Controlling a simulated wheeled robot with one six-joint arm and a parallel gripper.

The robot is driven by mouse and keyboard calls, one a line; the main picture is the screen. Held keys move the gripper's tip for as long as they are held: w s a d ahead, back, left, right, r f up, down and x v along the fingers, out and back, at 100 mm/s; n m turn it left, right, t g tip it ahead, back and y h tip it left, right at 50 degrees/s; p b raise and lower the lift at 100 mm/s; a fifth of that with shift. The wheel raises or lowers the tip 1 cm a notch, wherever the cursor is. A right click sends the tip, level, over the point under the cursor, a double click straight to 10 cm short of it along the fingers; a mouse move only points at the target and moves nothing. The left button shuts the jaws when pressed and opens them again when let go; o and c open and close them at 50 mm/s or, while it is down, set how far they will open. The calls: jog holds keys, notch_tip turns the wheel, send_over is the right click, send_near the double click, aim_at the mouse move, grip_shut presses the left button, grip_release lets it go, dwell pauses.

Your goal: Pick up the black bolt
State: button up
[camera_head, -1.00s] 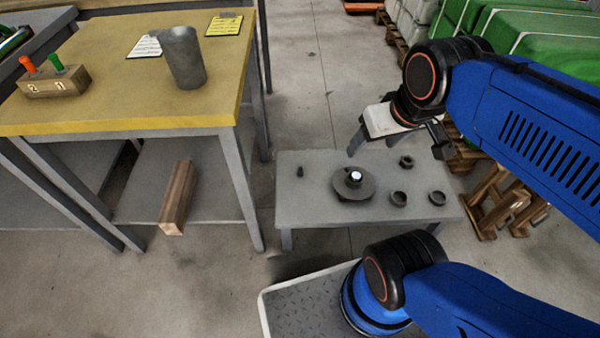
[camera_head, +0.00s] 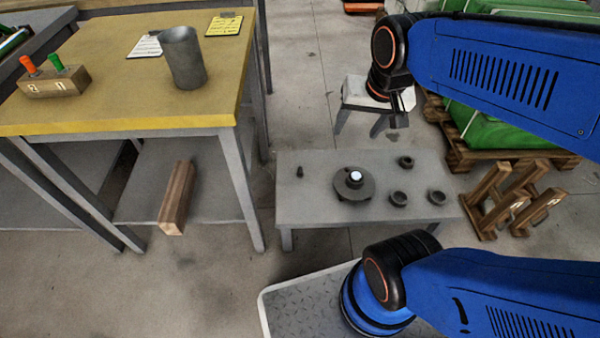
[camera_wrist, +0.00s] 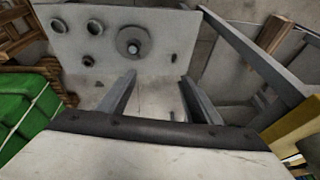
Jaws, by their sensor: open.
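The black bolt (camera_head: 299,171) stands as a small dark piece at the left end of the low grey table (camera_head: 325,210). In the wrist view the bolt (camera_wrist: 174,58) is a small dark spot near the table's lower right part. My gripper (camera_head: 359,130) is open and empty, above and behind the table's far edge in the head view, right of the bolt and well apart from it. In the wrist view its two fingers (camera_wrist: 158,95) point toward the table, with the bolt beyond them.
A dark round flanged part (camera_head: 353,190) with a bright top stands mid-table, with several dark rings to its right, one of them a near ring (camera_head: 398,198). A yellow-topped workbench (camera_head: 120,100) is at left. Wooden stands (camera_head: 510,203) and green-covered pallets (camera_head: 505,125) are at right.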

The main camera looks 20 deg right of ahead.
jog(key=w+a+f+m+g, duration=0.1)
jog(key=w+f+m, duration=0.3)
jog(key=w, duration=0.3)
jog(key=w+a+f+m+g, duration=0.1)
jog(key=w+a+f+m, duration=0.1)
jog(key=w+f+m, duration=0.35)
jog(key=m+g, duration=0.2)
jog(key=m, duration=0.6)
send_over(300, 170)
notch_tip(300, 170, down, 25)
jog(key=shift+r, duration=0.1)
jog(key=shift+w+f, duration=0.2)
jog(key=shift+f, duration=3.2)
jog(key=c, duration=1)
